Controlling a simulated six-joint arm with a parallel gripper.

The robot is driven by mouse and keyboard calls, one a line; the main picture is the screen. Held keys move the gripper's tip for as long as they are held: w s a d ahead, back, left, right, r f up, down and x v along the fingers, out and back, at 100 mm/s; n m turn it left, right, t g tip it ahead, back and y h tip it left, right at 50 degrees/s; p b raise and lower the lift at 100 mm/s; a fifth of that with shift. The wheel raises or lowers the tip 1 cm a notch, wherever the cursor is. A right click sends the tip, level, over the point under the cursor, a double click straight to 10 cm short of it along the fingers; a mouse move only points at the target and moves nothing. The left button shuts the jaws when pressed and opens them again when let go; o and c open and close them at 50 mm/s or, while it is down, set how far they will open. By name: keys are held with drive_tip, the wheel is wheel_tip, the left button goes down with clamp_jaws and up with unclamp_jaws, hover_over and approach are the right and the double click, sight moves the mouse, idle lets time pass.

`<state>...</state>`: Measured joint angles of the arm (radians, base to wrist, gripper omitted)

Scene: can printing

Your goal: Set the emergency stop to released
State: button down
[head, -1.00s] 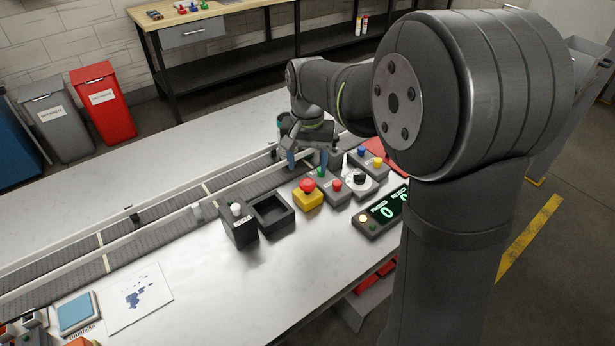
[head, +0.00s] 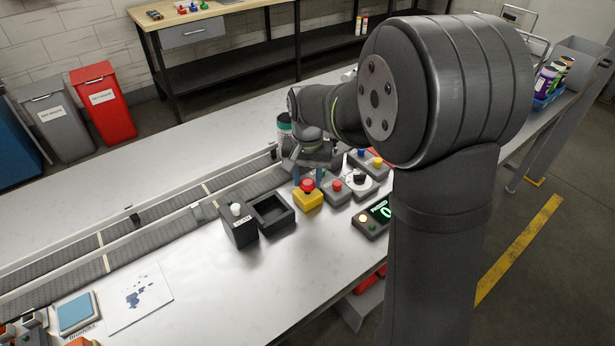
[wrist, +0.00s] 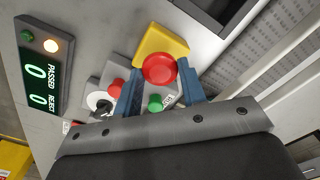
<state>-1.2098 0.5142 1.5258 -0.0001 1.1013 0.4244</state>
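The emergency stop is a yellow box (head: 308,200) with a red mushroom button (head: 307,186) on top. It stands on the table in front of the conveyor. In the wrist view the red button (wrist: 160,69) shows between the tips of my gripper (wrist: 160,74), with the yellow box (wrist: 157,39) beyond. My gripper (head: 309,174) is open, with a blue finger to each side and nothing held. In the head view it is just behind the button. I cannot tell whether the fingertips are around the button or above it, or whether the button is latched down.
Close by are a box with a red button (head: 337,186), a dial box (head: 360,178) and a counter display (head: 378,211). A green button (wrist: 155,103) lies under the gripper. A black open tray (head: 271,214) stands left of the stop.

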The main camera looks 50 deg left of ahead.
sight(308, 182)
drive_tip(key=shift+r, duration=0.95)
drive_tip(key=shift+a, duration=0.1)
drive_tip(key=c, duration=0.9)
unclamp_jaws()
wheel_tip(308, 182, up, 18)
drive_tip(key=shift+f, duration=0.25)
wheel_tip(308, 182, down, 19)
drive_tip(key=shift+r, duration=0.2)
drive_tip(key=shift+r, duration=0.1)
